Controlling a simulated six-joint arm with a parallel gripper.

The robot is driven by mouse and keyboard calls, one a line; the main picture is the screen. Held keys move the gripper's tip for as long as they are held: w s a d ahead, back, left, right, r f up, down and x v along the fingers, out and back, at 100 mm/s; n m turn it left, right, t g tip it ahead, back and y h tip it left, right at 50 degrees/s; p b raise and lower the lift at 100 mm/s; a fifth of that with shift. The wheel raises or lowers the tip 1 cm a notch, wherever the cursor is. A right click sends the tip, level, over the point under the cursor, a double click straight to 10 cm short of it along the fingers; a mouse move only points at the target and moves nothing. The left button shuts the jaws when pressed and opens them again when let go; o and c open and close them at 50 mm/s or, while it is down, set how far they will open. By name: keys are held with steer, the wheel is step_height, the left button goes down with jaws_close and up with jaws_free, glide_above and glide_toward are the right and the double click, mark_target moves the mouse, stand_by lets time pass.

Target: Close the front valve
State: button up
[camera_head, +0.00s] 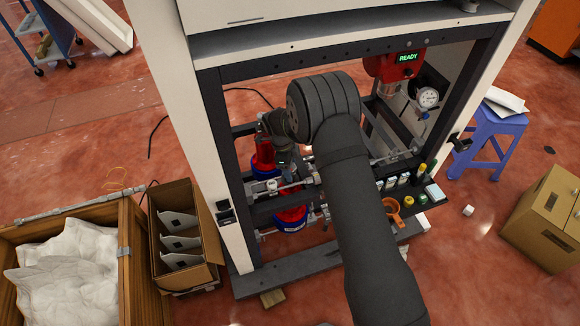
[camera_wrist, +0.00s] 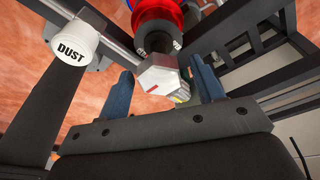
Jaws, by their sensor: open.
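In the wrist view, a light grey hexagonal fitting with a red mark (camera_wrist: 158,76) sits below a red round body with a black neck (camera_wrist: 157,38). It looks like part of a valve, but I cannot tell for sure that it is the front valve. My gripper (camera_wrist: 163,88) is open, with one blue finger on each side of the fitting. A gap shows beside each finger; contact cannot be told. In the head view my gripper (camera_head: 285,168) is small, pointing down inside the frame near the red and blue canisters (camera_head: 291,218). My arm hides part of this area.
A white cap marked DUST (camera_wrist: 71,48) is left of my gripper in the wrist view. Dark frame bars (camera_wrist: 260,60) are close on the right. A red unit reading READY (camera_head: 395,63) and a gauge (camera_head: 428,97) are at the frame's right. An orange cup (camera_head: 395,212) sits low right.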

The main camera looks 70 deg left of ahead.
steer(key=shift+r, duration=3)
steer(key=shift+f, duration=0.1)
steer(key=shift+f, duration=3.4)
steer(key=shift+f, duration=0.15)
steer(key=shift+n, duration=0.5)
steer(key=n+y, duration=0.1)
steer(key=n, duration=0.3)
steer(key=shift+n, duration=0.3)
steer(key=n+y, duration=0.1)
steer(key=n, duration=0.5)
steer(key=shift+n+y, duration=0.3)
steer(key=shift+n, duration=0.8)
